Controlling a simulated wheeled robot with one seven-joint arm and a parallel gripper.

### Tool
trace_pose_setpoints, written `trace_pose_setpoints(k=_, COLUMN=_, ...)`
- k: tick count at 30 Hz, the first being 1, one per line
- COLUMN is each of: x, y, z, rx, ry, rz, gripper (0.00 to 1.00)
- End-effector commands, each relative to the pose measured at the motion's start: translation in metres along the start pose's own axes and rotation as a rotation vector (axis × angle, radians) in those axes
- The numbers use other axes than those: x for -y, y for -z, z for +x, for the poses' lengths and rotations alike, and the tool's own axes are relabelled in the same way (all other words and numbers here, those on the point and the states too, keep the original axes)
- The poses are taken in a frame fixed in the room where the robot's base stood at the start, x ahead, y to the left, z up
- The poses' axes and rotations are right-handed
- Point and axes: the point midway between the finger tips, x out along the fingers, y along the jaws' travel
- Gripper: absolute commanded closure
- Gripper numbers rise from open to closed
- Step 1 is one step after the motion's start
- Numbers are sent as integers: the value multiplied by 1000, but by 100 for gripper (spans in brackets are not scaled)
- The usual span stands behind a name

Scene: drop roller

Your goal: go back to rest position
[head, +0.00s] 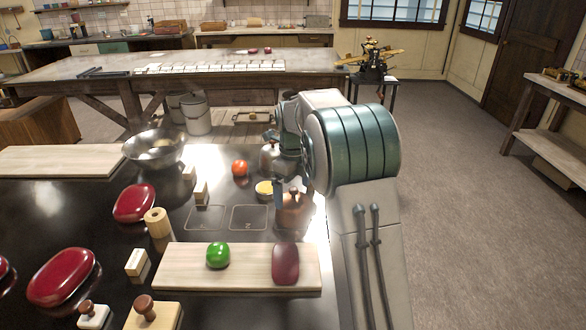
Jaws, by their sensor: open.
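My gripper (290,187) points down over the right part of the dark table (60,205), beside a small copper-coloured pot (294,213). Its jaws are open, and I see nothing held between them. My arm rises from the lower right and hides part of the table's right edge. I cannot tell whether the gripper touches the pot.
A board (190,262) at the front holds a green round item (218,254) and a dark red oval item (286,262). A tomato-like item (240,168), a metal bowl (154,147) and a wooden roll (157,222) stand nearby. Floor (480,220) to the right is clear.

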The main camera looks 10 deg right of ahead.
Motion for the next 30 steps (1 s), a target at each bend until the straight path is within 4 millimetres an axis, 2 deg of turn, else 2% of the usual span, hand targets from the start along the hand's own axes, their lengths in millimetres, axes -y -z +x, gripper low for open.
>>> trace_pose_setpoints(k=3, x=0, y=-1, z=-30, rx=4, ry=3, rz=-1, gripper=0)
trace_pose_setpoints(k=9, x=0, y=0, z=-66, rx=2, ry=2, rz=-1, gripper=0)
trace_pose_setpoints(k=17, x=-1, y=2, z=-85, rx=2, ry=1, rz=-14, gripper=0)
trace_pose_setpoints(k=23, x=-25, y=33, z=-98, rx=33, ry=20, rz=-314, gripper=0)
trace_pose_setpoints(k=30, x=-67, y=85, z=-105, rx=61, ry=75, rz=-823, gripper=0)
